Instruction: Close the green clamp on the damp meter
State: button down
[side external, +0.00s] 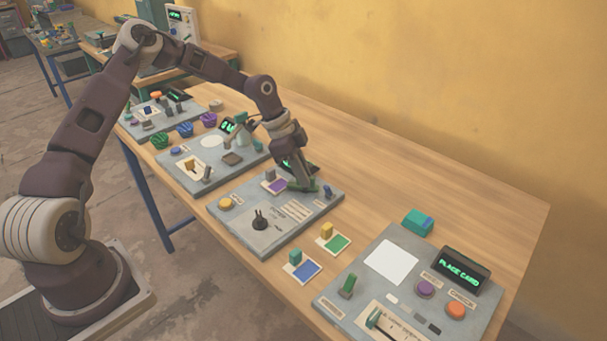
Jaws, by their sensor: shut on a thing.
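The damp meter looks to be the grey board (237,222) in the middle of the table, with a black two-pronged piece (260,222) standing near its front. The green clamp (307,186) is at the back right of this board, low and lying roughly flat. My gripper (301,186) points down over it and is shut on it. The fingers hide part of the clamp, so how far it is closed cannot be told.
A larger panel shows "PLACE CARD" (460,270).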

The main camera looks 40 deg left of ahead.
jog(key=shift+m+g, duration=0.4)
jog(key=shift+m, duration=0.7)
jog(key=shift+a+f, duration=0.1)
jog(key=c, duration=1.4)
grip_release()
jog(key=shift+c, duration=0.2)
jog(key=v, duration=0.7)
jog(key=shift+w, duration=0.1)
